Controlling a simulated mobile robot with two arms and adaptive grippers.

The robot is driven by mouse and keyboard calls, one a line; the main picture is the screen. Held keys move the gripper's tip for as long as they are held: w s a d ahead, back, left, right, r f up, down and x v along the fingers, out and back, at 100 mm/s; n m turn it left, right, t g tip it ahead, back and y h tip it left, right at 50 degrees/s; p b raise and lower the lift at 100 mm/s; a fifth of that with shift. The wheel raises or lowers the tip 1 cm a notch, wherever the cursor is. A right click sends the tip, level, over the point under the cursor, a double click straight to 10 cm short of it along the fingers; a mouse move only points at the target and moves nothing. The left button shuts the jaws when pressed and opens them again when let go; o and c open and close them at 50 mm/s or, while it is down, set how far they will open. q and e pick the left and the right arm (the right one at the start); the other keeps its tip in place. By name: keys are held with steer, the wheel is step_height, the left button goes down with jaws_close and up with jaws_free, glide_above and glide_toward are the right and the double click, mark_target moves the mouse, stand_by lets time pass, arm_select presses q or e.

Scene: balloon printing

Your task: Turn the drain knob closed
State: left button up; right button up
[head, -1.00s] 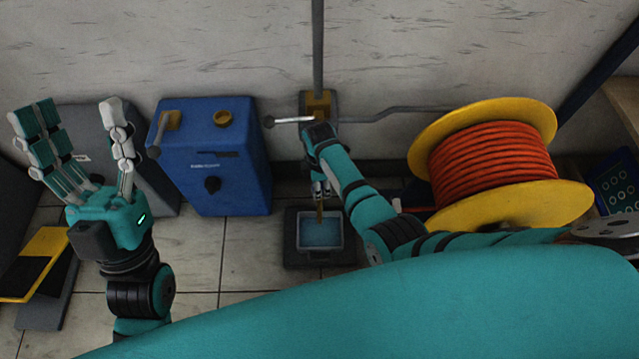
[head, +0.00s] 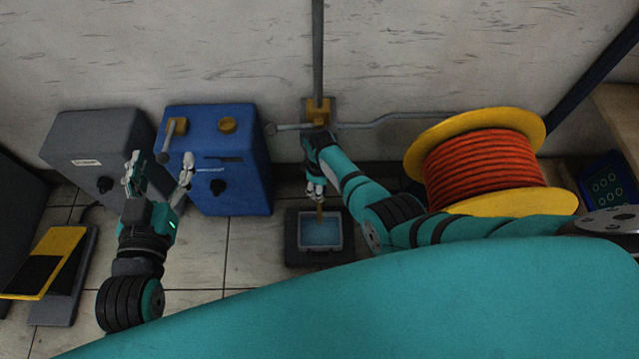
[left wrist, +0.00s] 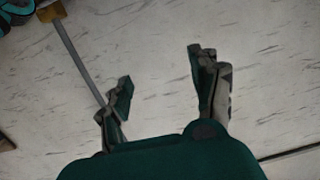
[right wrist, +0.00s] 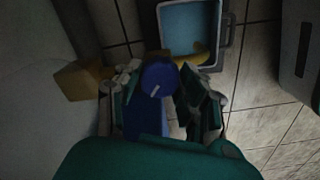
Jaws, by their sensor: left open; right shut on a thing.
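The drain knob (right wrist: 158,82) shows in the right wrist view as a round blue knob with a white mark. My right gripper (right wrist: 162,92) has its fingers on both sides of it, shut on it. In the head view my right gripper (head: 317,188) is above the tray, and the knob is hidden there. A yellow spout (right wrist: 190,57) points over the tray (right wrist: 226,50), which holds blue liquid. My left gripper (head: 160,172) is open and empty in front of the blue machine; its spread fingers also show in the left wrist view (left wrist: 163,80).
A blue machine (head: 238,188) and a grey box (head: 90,135) stand by the wall. A brass wall valve (head: 318,106) with a lever is above the tray. A yellow reel (head: 485,118) of orange hose stands right. A yellow-edged pedal (head: 58,245) lies left.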

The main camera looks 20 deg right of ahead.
steer(key=m+p, duration=0.1)
steer(key=m, duration=0.4)
steer(key=shift+m, duration=0.3)
steer(key=m, duration=0.3)
steer(key=shift+p, duration=0.3)
arm_select(q)
steer(key=s+a+f+g+y, duration=0.1)
steer(key=s+a+f+g, duration=0.1)
steer(key=s+f+g, duration=0.2)
steer(key=shift+a+f+g+y, duration=0.25)
steer(key=shift+f+g, duration=0.35)
steer(key=shift+f, duration=1.25)
arm_select(e)
steer(key=shift+m, duration=1)
arm_select(q)
steer(key=shift+d, duration=0.1)
arm_select(e)
steer(key=o, duration=1.2)
arm_select(q)
steer(key=shift+s, duration=0.1)
arm_select(e)
steer(key=shift+r, duration=0.1)
step_height(320, 180, up, 12)
steer(key=shift+f, duration=0.1)
